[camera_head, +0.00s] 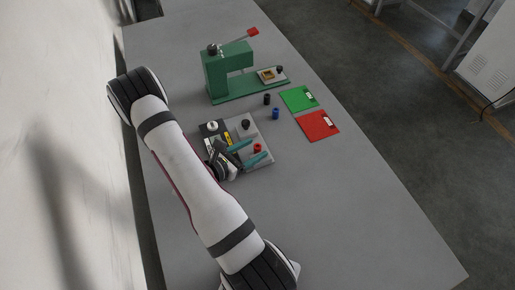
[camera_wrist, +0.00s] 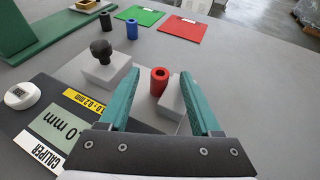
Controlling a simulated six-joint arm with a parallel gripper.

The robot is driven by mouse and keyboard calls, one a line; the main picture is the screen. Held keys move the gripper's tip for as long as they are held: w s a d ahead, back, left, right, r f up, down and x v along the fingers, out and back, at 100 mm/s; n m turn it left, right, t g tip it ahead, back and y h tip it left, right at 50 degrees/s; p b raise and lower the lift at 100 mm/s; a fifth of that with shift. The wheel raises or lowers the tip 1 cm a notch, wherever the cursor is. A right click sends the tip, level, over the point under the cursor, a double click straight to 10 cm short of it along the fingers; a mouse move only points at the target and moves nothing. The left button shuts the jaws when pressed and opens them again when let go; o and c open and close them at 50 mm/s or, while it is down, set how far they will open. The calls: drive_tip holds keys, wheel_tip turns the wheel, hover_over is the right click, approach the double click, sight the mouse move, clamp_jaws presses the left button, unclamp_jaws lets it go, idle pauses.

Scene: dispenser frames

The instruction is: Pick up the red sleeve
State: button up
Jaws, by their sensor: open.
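The red sleeve (camera_wrist: 159,82) is a short red cylinder with a dark hole in its top, standing upright beside a grey block. It also shows in the head view (camera_head: 257,148), close to the fingers. My gripper (camera_wrist: 163,85) is open, with its two teal fingers apart, one on each side of the sleeve in the wrist picture. In the head view my gripper (camera_head: 248,152) is over the grey fixture. The sleeve appears between or just beyond the fingertips, and I cannot tell the exact depth. Neither finger visibly touches it.
A caliper board (camera_wrist: 48,120) lies left of my gripper, near a grey block with a black knob (camera_wrist: 101,50). A black sleeve (camera_head: 267,99) and blue sleeve (camera_head: 276,113) stand beyond. Green (camera_head: 296,99) and red (camera_head: 314,127) mats lie right of a green press (camera_head: 217,75). The front right table is clear.

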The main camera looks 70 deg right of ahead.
clamp_jaws()
idle(0.4)
